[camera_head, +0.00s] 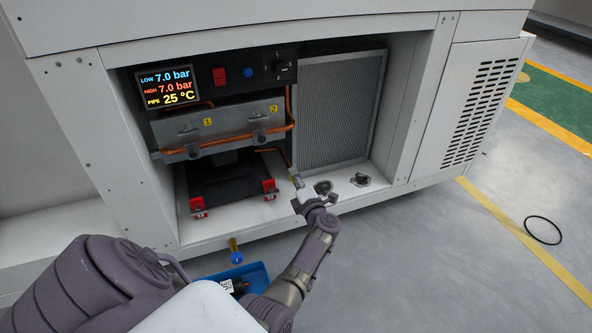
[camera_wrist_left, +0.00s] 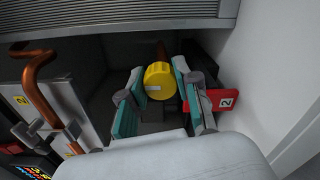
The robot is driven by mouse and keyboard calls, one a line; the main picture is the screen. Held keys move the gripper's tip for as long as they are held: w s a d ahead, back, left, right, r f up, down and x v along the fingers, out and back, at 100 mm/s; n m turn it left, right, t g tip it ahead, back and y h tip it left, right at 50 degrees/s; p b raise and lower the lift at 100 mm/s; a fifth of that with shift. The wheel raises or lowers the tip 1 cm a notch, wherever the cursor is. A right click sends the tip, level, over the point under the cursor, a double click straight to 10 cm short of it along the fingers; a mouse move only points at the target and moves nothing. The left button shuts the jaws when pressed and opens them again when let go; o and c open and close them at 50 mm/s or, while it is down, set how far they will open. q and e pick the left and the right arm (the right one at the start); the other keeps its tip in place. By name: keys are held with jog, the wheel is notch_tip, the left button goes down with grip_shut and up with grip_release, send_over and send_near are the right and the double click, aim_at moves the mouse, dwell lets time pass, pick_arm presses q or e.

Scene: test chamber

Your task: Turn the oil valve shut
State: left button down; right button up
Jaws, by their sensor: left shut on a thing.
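The oil valve appears to be the round yellow knob (camera_wrist_left: 158,80) with a pale mark on its face, low inside the cabinet. In the left wrist view it sits between the two teal-padded fingers of my left gripper (camera_wrist_left: 160,97), which is shut on it. In the head view my left gripper (camera_head: 297,184) reaches into the cabinet's lower opening, and the knob is mostly hidden there. My right gripper is not in view.
A finned panel (camera_head: 340,110) stands behind. A display (camera_head: 168,86) reads 7.0 bar twice and 25 °C. A blue tray (camera_head: 258,271) and black ring (camera_head: 543,230) lie on the floor.

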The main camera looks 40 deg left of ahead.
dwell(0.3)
pick_arm(q)
jog(key=c, duration=0.8)
grip_release()
jog(key=shift+d, duration=0.1)
jog(key=v, duration=0.7)
jog(key=shift+s+d, duration=0.1)
jog(key=shift+d, duration=0.1)
jog(key=shift+r, duration=0.1)
